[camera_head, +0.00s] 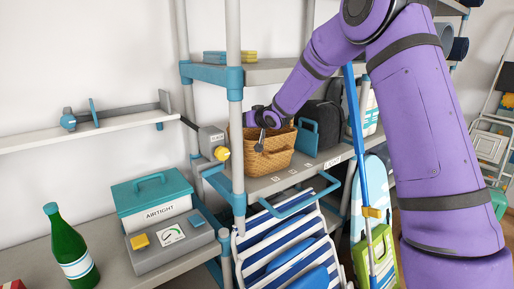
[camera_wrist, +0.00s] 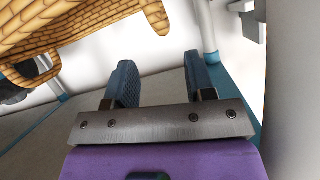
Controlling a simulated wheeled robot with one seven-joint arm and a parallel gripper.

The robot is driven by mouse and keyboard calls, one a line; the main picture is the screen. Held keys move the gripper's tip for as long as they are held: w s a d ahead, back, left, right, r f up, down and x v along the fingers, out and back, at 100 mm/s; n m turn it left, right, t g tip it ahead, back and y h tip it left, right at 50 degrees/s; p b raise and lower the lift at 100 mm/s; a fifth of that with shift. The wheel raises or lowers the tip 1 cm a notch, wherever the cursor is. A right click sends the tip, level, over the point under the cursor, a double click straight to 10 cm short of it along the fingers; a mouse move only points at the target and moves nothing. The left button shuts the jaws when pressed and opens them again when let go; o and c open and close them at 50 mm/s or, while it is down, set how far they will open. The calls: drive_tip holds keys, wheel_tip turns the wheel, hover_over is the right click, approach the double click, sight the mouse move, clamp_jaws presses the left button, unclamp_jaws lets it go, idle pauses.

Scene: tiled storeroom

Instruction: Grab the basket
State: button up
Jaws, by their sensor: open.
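The woven tan basket (camera_head: 270,156) stands on the middle shelf of the rack in the head view. In the wrist view it fills the upper left (camera_wrist: 75,25), with a handle loop low at its left side. My gripper (camera_head: 262,142) is in front of the basket's upper part in the head view. In the wrist view my gripper (camera_wrist: 160,80) has its two blue-padded fingers apart, with only shelf and wall seen between them. The basket is above and left of the fingers there, not between them. Whether a finger touches it is not clear.
A grey box with a yellow knob (camera_head: 214,144) is left of the basket; a dark bag (camera_head: 320,125) is right. A blue pole (camera_head: 360,160) and striped folded chair (camera_head: 290,245) are below right.

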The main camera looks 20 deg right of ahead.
drive_tip(key=x, duration=0.3)
drive_tip(key=shift+w+a+f, duration=0.15)
drive_tip(key=shift+w+f, duration=0.05)
drive_tip(key=shift+f, duration=0.05)
drive_tip(key=shift+r+x, duration=0.2)
drive_tip(key=shift+x, duration=1.25)
drive_tip(key=shift+r+x, duration=0.2)
drive_tip(key=shift+x, duration=1.25)
drive_tip(key=shift+w, duration=0.2)
clamp_jaws()
